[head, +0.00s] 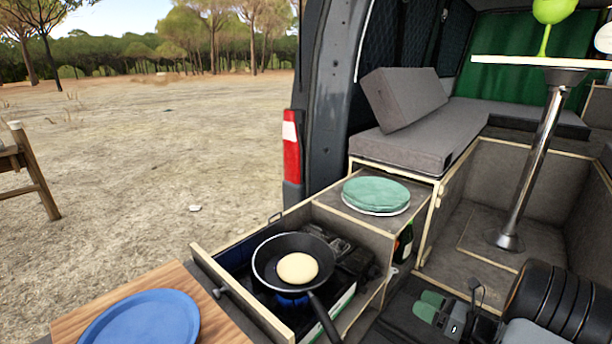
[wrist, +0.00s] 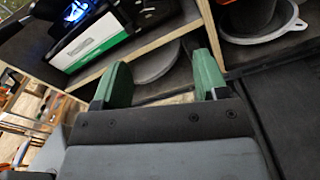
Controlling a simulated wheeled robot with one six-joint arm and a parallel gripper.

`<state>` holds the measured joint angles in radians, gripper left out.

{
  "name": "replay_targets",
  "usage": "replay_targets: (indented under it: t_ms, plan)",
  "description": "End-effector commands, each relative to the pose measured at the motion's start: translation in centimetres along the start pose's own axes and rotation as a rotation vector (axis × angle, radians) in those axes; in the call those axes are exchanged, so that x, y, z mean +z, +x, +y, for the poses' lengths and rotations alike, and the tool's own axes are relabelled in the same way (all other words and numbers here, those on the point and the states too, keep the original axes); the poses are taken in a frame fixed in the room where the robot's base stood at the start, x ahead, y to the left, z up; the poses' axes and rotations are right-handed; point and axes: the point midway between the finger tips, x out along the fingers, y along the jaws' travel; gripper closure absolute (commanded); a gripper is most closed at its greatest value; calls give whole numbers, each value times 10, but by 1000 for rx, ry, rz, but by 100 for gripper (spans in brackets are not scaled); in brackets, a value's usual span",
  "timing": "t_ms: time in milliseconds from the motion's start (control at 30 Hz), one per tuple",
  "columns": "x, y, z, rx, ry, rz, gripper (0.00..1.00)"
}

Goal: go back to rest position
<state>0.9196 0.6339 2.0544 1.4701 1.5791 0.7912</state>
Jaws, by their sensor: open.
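My gripper (head: 432,306) is at the lower right of the head view, beside the pull-out kitchen drawer and low over the dark van floor. Its two green fingers point left. In the wrist view my gripper (wrist: 160,82) shows its fingers spread apart with nothing held between them. A grey round item (wrist: 157,62) lies beyond the fingertips, apart from them. My dark arm links show to the right of the gripper in the head view.
A frying pan (head: 267,249) with a pancake (head: 298,268) sits on the stove, its handle reaching toward the front. A blue plate (head: 150,322) rests on a wooden board (head: 70,328). A green-topped plate stack (head: 376,194) stands behind. A table leg (head: 531,160) rises at right.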

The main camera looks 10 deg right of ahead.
Motion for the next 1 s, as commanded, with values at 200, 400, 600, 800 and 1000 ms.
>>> replay_targets:
  t_ms: [200,400,600,800,1000]
  plan:
    - [-54,-5,42,166,-292,357,33]
    - [-49,-6,116,603,-850,773,33]
    - [-5,-10,171,1093,-1491,1061,33]
    - [49,2,215,1375,-1986,1185,33]
    - [84,20,257,1418,-2254,1164,33]
